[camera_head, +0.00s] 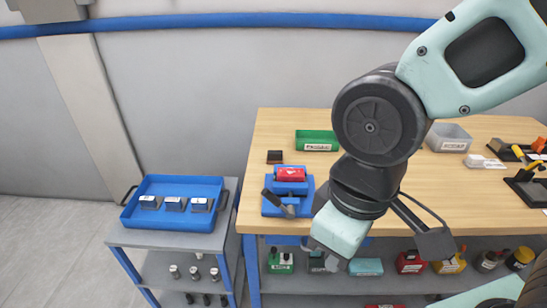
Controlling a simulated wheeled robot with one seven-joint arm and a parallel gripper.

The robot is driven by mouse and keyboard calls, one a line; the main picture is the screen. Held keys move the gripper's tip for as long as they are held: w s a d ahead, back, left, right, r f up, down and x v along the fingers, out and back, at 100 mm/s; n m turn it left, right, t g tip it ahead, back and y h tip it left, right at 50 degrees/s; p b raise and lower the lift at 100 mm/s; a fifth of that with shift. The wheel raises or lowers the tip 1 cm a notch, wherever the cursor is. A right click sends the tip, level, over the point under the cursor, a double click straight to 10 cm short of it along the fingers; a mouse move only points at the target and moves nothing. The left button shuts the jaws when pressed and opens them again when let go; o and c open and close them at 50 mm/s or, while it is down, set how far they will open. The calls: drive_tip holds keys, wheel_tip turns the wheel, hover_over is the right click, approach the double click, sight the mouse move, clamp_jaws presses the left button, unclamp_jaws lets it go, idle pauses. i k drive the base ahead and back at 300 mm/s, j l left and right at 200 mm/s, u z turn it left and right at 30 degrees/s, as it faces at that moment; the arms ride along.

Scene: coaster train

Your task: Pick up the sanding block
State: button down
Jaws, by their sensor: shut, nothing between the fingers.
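A small dark brown block (275,157), which looks like the sanding block, lies on the wooden bench top near its left end. It is behind the blue fixture and left of the green tray.
A blue fixture (270,208) with a red piece (290,174) stands in front of the brown block. A green tray (317,134) and a grey bin (448,131) stand farther back. A blue tray (181,185) sits on a cart at left. My arm covers part of the bench.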

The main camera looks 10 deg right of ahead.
sight(274, 156)
drive_tip(key=i+j+z, duration=0.1)
drive_tip(key=j, duration=0.25)
drive_tip(key=i+j+z, duration=0.1)
drive_tip(key=i+j, duration=0.2)
drive_tip(key=i+j+z, duration=0.1)
drive_tip(key=j, duration=0.3)
drive_tip(key=i+j+z, duration=0.1)
drive_tip(key=i+j, duration=0.15)
drive_tip(key=j, duration=0.15)
drive_tip(key=i+j+z, duration=0.1)
drive_tip(key=j, duration=0.25)
drive_tip(key=i, duration=0.1)
